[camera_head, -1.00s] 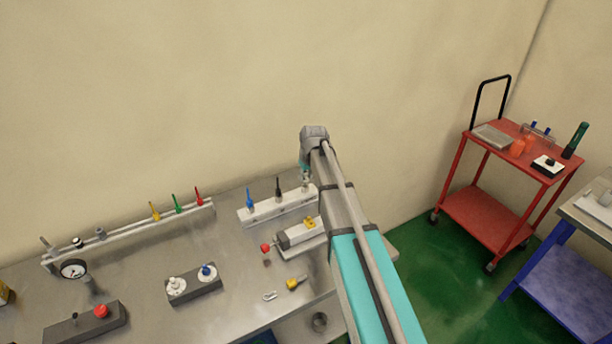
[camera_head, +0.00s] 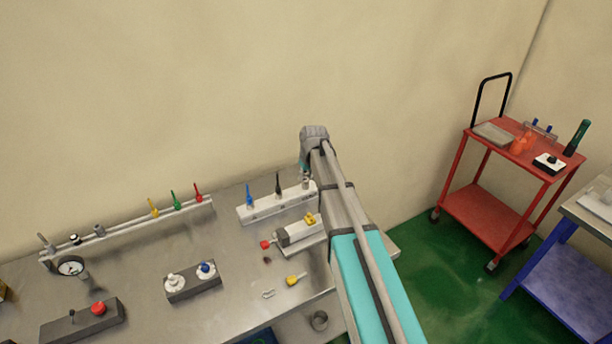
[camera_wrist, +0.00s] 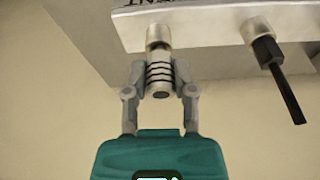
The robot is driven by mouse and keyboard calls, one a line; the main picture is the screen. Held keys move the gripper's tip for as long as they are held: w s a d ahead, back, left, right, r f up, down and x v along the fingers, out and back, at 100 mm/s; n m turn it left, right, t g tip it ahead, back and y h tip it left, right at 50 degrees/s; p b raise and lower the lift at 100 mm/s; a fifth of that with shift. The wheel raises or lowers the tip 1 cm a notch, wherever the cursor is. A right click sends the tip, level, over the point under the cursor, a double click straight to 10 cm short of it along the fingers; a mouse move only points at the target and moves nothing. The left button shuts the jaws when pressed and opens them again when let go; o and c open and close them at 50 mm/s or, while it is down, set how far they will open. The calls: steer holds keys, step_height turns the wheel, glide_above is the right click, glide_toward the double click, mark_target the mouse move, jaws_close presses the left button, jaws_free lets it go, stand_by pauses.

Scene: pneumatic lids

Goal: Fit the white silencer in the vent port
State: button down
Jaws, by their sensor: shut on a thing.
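In the wrist view, my gripper (camera_wrist: 160,72) is shut on the silencer (camera_wrist: 159,88), a pale ribbed cylinder with dark bands. The silencer lines up with a metal port (camera_wrist: 158,36) on the white block (camera_wrist: 205,22); I cannot tell how far it sits in the port. Part of some upside-down lettering shows on the block's edge by that port. In the head view, the white block (camera_head: 268,210) stands near the wall and my gripper (camera_head: 305,171) is over its right end. The silencer is small and mostly hidden there.
A black fitting (camera_wrist: 270,55) with a thin stem stands beside the port; a blue one (camera_head: 249,196) is farther left on the block. A grey unit with a yellow part (camera_head: 311,219) lies in front. Bare steel bench (camera_head: 235,245) shows to the left.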

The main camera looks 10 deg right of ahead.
steer(key=shift+f+b, duration=0.4)
steer(key=shift+c, duration=1.8)
jaws_free()
steer(key=shift+p+v, duration=3.45)
steer(key=shift+v, duration=0.1)
steer(key=s+f+m+g+b, duration=0.1)
steer(key=s+f, duration=0.1)
steer(key=s, duration=1.1)
steer(key=s+f+m+g+b, duration=0.1)
steer(key=s+m+b, duration=0.1)
steer(key=s, duration=1.2)
steer(key=shift+a+f+g+h, duration=0.3)
steer(key=shift+a+f+h, duration=0.05)
steer(key=shift+a+h, duration=0.05)
